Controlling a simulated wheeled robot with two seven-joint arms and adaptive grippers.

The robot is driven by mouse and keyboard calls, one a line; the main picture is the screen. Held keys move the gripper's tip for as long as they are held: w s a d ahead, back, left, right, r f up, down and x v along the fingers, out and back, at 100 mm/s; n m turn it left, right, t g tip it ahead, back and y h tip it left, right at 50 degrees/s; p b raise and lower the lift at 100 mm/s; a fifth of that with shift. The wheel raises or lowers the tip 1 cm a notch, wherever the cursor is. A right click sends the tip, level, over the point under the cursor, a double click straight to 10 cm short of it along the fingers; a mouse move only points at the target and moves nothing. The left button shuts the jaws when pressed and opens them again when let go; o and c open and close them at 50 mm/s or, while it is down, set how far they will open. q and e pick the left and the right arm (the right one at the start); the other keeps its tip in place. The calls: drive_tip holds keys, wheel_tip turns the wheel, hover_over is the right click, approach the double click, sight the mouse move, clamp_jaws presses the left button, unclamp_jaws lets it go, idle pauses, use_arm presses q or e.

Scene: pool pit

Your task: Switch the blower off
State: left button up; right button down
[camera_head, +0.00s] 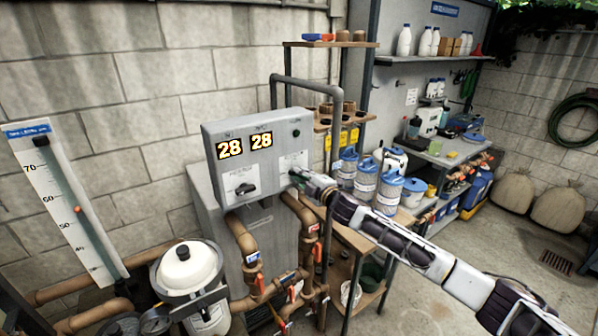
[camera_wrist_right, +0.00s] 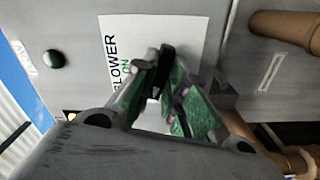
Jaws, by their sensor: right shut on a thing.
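A grey control box (camera_head: 262,125) stands against the wall, with two lit displays each reading 28. Its right-hand white plate (camera_head: 291,160) reads BLOWER, with ON in green, in the right wrist view (camera_wrist_right: 185,33). My right gripper (camera_head: 297,177) is at this plate. In the right wrist view its green-padded fingers (camera_wrist_right: 167,82) are closed around the black blower switch handle (camera_wrist_right: 167,58). The fingers hide much of the handle and the plate's lower part, so the switch's setting is not clear. My left gripper is in neither view.
A second black rotary switch (camera_head: 245,188) is on the left plate of the box. A dark green round button or lamp (camera_head: 296,133) sits at its upper right. Brown pipes (camera_head: 240,232) run below. A shelf unit (camera_head: 352,240) with blue-lidded tubs stands close to the right.

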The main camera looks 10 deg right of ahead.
drive_tip(key=shift+n+p, duration=0.3)
drive_tip(key=shift+n, duration=1.6)
drive_tip(key=shift+f, duration=0.1)
drive_tip(key=c, duration=1.4)
unclamp_jaws()
drive_tip(key=shift+o, duration=0.2)
drive_tip(key=shift+s, duration=0.15)
